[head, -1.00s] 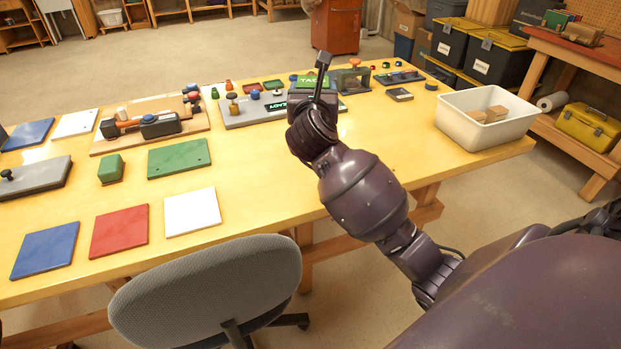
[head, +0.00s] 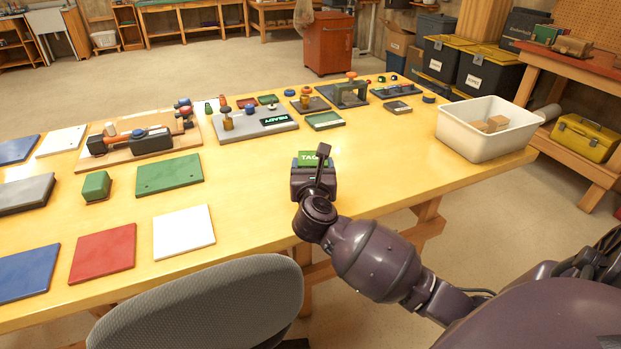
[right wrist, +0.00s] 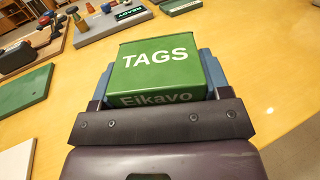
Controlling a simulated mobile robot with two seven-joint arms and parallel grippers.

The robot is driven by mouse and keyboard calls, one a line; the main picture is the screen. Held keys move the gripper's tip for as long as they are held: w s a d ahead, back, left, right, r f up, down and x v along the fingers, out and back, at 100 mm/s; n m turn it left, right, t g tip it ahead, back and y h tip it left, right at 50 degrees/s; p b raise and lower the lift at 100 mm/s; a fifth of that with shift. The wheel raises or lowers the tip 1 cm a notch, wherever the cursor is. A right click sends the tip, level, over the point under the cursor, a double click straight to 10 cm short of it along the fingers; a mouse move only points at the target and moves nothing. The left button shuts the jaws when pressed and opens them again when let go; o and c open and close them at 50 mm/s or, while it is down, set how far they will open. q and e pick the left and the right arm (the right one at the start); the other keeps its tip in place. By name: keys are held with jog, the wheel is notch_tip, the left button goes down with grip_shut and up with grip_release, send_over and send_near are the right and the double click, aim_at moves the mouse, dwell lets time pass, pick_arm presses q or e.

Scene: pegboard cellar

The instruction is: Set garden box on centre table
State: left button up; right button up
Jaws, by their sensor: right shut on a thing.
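A green box (head: 308,160) with white lettering "TAGS" is in my right gripper (head: 313,175). In the right wrist view the box (right wrist: 160,62) sits between the two fingers of the gripper (right wrist: 160,80), and its near side reads "Eikavo". The gripper is shut on it. In the head view the box shows over the front part of the long yellow table (head: 385,155); the wrist view shows tabletop around it. I cannot tell whether its underside touches the table. My left gripper is not in view.
A grey board with a "READY" sign (head: 240,125) and a green tray (head: 325,121) lie behind the box. Green (head: 169,174), white (head: 184,232) and red (head: 104,253) plates lie left. A white bin (head: 470,145) stands right. A grey chair (head: 200,310) is at the front edge.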

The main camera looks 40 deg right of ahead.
jog(key=shift+f, duration=1.4)
jog(key=shift+f, duration=0.1)
jog(key=o, duration=1)
jog(key=shift+b, duration=0.3)
jog(key=v, duration=1.2)
jog(key=shift+p, duration=0.45)
jog(key=shift+s, duration=0.1)
